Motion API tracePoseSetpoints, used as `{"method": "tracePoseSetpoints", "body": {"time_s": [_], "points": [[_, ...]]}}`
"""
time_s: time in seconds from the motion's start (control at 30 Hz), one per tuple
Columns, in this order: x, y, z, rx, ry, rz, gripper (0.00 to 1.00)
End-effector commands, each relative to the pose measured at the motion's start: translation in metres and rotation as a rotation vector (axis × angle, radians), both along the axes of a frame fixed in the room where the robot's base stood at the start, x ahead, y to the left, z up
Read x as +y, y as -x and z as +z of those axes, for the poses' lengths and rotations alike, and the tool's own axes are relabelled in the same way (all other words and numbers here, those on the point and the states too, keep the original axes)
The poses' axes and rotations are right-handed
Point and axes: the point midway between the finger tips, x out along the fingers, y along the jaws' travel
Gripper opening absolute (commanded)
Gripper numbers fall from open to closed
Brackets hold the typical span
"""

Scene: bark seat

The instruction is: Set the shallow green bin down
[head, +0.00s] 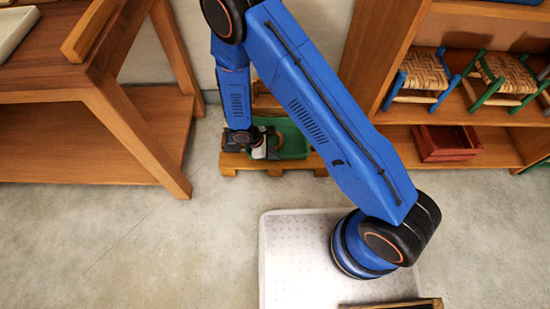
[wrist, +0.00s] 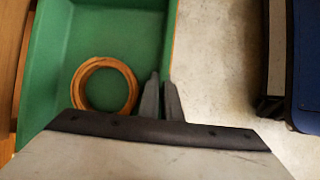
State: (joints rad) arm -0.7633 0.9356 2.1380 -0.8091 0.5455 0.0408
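The shallow green bin (head: 294,139) is at or just above a low wooden pallet (head: 229,168) against the back wall; I cannot tell whether it touches the pallet. In the wrist view the bin (wrist: 95,35) looks level, with a tan coil (wrist: 105,86) lying inside. My gripper (head: 266,152) is at the bin's near left part in the head view. In the wrist view its fingers (wrist: 161,97) are close together on either side of the bin's right wall, one inside and one outside, gripping it. My arm hides part of the bin in the head view.
A wooden bench (head: 110,90) stands at left. A shelf (head: 490,112) at right holds woven stools (head: 420,75) and a red crate (head: 447,143). My pale deck (head: 290,260) is in front. The concrete floor between is clear.

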Motion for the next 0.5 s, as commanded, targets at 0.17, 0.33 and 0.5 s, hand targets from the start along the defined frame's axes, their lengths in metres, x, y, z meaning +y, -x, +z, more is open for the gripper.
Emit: {"method": "tracePoseSetpoints", "body": {"time_s": [0.17,0.33,0.5], "points": [[0.000,0.000,-0.011,0.001,0.001,0.000,0.00],[0.000,0.000,-0.032,0.002,0.001,0.001,0.00],[0.000,0.000,-0.042,0.000,0.000,-0.001,0.00]]}}
